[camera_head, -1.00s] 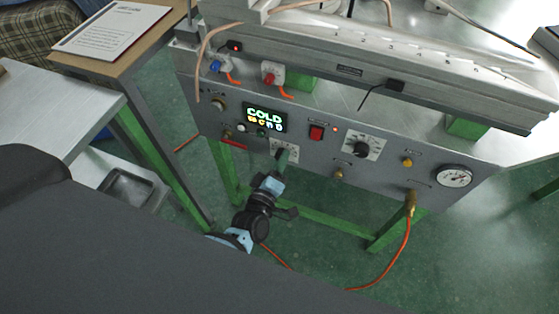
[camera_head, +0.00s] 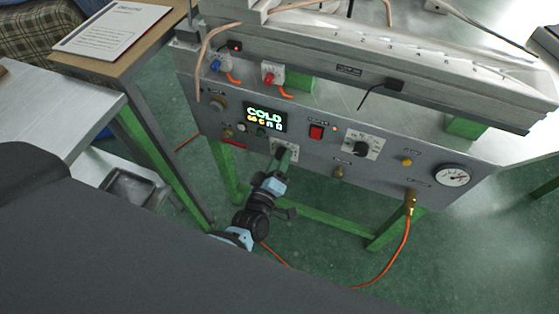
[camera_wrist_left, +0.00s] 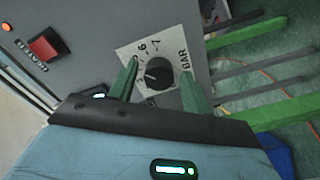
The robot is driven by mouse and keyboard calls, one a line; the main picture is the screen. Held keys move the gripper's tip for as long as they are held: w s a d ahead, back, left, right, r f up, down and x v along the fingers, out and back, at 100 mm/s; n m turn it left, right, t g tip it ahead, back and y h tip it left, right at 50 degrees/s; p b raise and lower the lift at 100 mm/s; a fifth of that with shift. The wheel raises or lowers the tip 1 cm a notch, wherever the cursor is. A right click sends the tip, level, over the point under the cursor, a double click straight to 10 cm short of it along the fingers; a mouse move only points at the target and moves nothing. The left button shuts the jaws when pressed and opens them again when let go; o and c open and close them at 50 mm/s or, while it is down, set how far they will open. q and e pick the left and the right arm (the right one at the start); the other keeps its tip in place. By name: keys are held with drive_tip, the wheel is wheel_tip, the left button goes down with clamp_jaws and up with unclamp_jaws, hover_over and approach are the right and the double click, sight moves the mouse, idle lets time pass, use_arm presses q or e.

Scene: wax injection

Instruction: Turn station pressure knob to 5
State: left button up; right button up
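The station pressure knob (camera_wrist_left: 159,73) is a small black knob on a white scale plate (camera_wrist_left: 128,53) marked BAR, with 6 and 7 readable. A pale mark shows on its lower left, but the exact setting is not readable. My left gripper (camera_wrist_left: 159,78) is open, with one green finger on each side of the knob and small gaps visible. In the head view the left gripper (camera_head: 284,157) is at the panel and partly covers this plate (camera_head: 292,147). My right gripper is not in view.
The grey panel (camera_head: 225,122) carries a COLD display (camera_head: 265,118), a red switch (camera_head: 316,132), another black knob (camera_head: 361,149) and a round gauge (camera_head: 453,176). An orange hose (camera_head: 405,245) hangs below. A metal side table (camera_head: 60,105) stands left.

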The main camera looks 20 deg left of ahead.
use_arm(q)
drive_tip(key=shift+o, duration=0.2)
drive_tip(key=s, duration=0.7)
drive_tip(key=shift+s, duration=0.4)
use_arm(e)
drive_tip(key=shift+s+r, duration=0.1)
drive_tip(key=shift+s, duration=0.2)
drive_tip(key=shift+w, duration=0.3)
